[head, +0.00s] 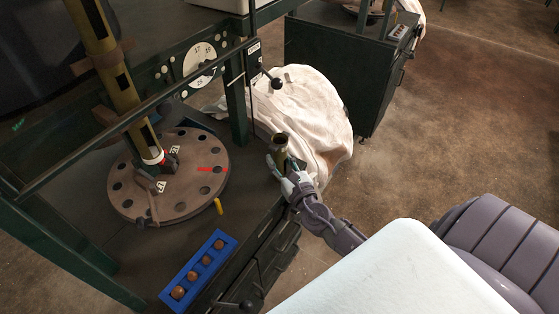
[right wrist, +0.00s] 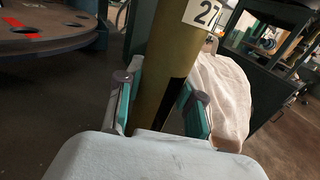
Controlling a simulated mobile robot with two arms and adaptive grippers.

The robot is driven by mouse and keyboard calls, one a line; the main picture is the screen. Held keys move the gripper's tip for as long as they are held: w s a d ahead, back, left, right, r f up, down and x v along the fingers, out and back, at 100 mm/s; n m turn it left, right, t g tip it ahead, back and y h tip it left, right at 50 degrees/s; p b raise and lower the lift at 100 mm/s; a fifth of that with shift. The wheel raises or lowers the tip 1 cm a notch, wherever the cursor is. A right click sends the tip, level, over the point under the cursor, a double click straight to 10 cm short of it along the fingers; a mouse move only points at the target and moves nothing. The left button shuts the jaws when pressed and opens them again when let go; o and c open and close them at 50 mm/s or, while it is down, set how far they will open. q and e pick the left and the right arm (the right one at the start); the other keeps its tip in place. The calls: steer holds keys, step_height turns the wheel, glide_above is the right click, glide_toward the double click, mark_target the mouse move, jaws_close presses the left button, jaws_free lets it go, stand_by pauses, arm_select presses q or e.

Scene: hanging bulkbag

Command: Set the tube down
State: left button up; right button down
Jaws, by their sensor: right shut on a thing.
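An olive tube (head: 280,148) stands roughly upright in my right gripper (head: 284,168), near the right end of the dark bench. In the head view its open top faces the camera. In the right wrist view the tube (right wrist: 165,60) passes between the two fingers of my right gripper (right wrist: 155,95), which is shut on it. It carries a white label with a 2 and has a dark slot. The tube's lower end is hidden, so I cannot tell whether it touches the bench. My left gripper is out of view.
A round plate (head: 185,195) with holes lies on the bench, under a tall olive column (head: 118,80). A blue tray (head: 188,285) of brown balls and a small yellow peg (head: 218,206) are nearer. A whitish bag (head: 312,110) hangs behind the tube.

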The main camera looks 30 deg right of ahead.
steer(key=c, duration=0.7)
jaws_free()
steer(key=shift+f, duration=0.1)
steer(key=shift+s+a+b, duration=0.25)
steer(key=shift+s+b, duration=0.15)
steer(key=shift+s, duration=1.6)
steer(key=shift+s+a+b, duration=0.25)
steer(key=shift+s+b, duration=0.15)
steer(key=shift+s, duration=1.6)
steer(key=shift+s+a+b, duration=0.25)
steer(key=shift+s+b, duration=0.15)
steer(key=shift+s, duration=1.6)
